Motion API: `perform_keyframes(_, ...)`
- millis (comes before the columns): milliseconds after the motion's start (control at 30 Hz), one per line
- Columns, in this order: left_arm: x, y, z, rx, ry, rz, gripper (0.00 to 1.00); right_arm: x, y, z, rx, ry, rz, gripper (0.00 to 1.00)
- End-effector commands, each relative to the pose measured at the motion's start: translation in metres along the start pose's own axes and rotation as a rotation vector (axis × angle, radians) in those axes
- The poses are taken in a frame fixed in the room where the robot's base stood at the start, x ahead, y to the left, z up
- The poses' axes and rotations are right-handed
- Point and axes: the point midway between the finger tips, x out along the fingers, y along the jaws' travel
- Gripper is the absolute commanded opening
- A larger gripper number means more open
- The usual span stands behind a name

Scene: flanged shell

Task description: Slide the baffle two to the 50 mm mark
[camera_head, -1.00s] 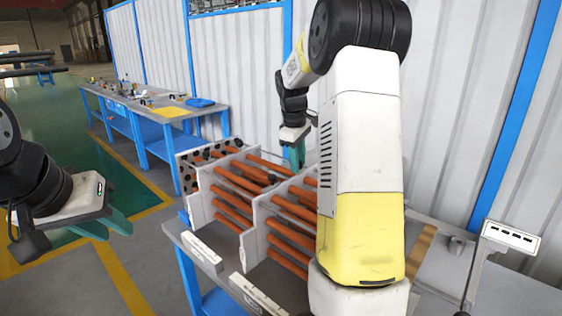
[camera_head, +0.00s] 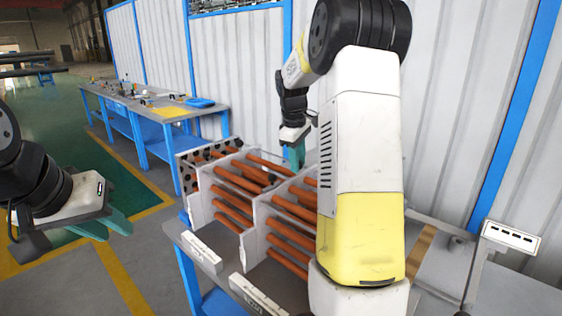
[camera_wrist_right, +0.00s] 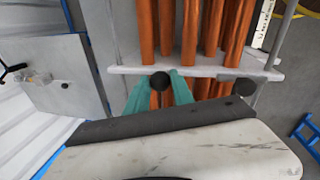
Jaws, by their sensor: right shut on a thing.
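Orange tubes (camera_head: 233,197) run through upright pale baffle plates on the bench. The nearer plate, which I take as baffle two (camera_head: 248,250), stands across the tubes in the middle. In the right wrist view a pale plate (camera_wrist_right: 210,71) shows edge-on with black round knobs. My right gripper (camera_head: 294,155) is at the far upper side of the plates. In the wrist view its teal fingers (camera_wrist_right: 158,92) are closed around a black knob (camera_wrist_right: 160,81) at the plate. My left gripper (camera_head: 112,225) hangs at the left, open and empty. Part of the shell is hidden behind my right arm.
A farther pale plate (camera_head: 198,211) and a plate with dark holes (camera_head: 186,178) stand at the left end. White label blocks (camera_head: 202,251) lie along the bench's front edge; their marks are unreadable. A blue workbench (camera_head: 150,112) stands behind, by the corrugated wall.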

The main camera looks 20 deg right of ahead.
Motion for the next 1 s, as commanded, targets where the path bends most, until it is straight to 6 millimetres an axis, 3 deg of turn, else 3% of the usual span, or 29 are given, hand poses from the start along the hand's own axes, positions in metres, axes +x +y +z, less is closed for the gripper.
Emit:
perform_keyframes(467,0.0,0.0,0.0,0.0,0.0,0.0,0.28,-0.001,0.001,0.002,0.001,0.002,0.002,0.0)
perform_keyframes(733,0.0,0.0,0.0,0.0,0.0,0.0,0.28,-0.003,-0.007,0.044,0.003,0.001,0.003,0.0)
perform_keyframes(1000,0.0,0.0,0.0,0.0,0.0,0.0,0.28,-0.003,-0.008,0.05,0.001,0.001,0.003,0.0)
